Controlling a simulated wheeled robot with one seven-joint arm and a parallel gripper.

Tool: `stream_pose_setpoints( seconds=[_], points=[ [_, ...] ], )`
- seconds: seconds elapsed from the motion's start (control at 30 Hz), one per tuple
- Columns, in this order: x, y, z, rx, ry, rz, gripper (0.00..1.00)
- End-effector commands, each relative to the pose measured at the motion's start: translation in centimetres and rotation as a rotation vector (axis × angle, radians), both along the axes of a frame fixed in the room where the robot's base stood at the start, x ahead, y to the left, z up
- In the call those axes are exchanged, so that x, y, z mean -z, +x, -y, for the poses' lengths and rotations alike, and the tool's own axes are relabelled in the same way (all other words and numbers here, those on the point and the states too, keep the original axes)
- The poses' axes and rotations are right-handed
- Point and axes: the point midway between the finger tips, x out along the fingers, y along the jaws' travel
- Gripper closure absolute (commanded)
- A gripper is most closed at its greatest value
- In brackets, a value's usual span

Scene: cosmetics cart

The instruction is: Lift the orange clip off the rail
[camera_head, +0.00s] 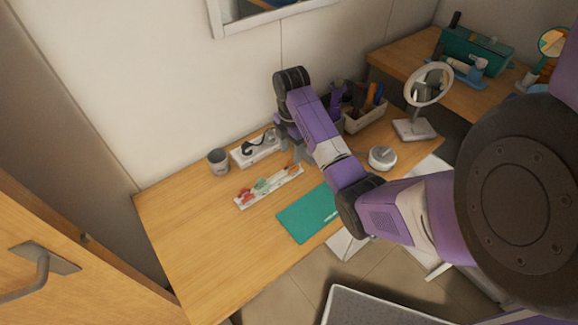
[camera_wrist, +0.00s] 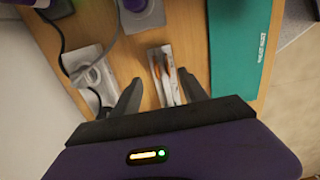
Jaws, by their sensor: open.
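A white rail (camera_head: 252,199) lies on the wooden table with red, green and orange clips along it. The orange clip (camera_head: 293,168) is at the rail's right end in the head view, close below my gripper (camera_head: 291,155). In the wrist view, my gripper (camera_wrist: 160,77) is open, with its two fingers apart and the rail (camera_wrist: 164,52) showing between them. The orange clip (camera_wrist: 172,68) shows on the rail there, between the fingers, and nothing is visibly held. The gripper base hides the rail's nearer part in the wrist view.
A teal mat (camera_head: 305,215) lies right of the rail. Behind the rail are a grey cup (camera_head: 218,161) and a white holder (camera_head: 243,160) with a black cable. An organiser (camera_head: 365,118) and a round mirror (camera_head: 429,84) stand farther right. The table's left part is clear.

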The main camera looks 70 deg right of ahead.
Motion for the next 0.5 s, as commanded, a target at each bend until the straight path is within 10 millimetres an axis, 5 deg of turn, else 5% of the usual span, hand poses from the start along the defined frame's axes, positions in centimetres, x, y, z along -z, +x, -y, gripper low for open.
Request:
stream_pose_setpoints(
  seconds=[0.5],
  points=[
    [5.8,-0.6,0.0,0.002,-0.001,0.000,0.49]
  ],
)
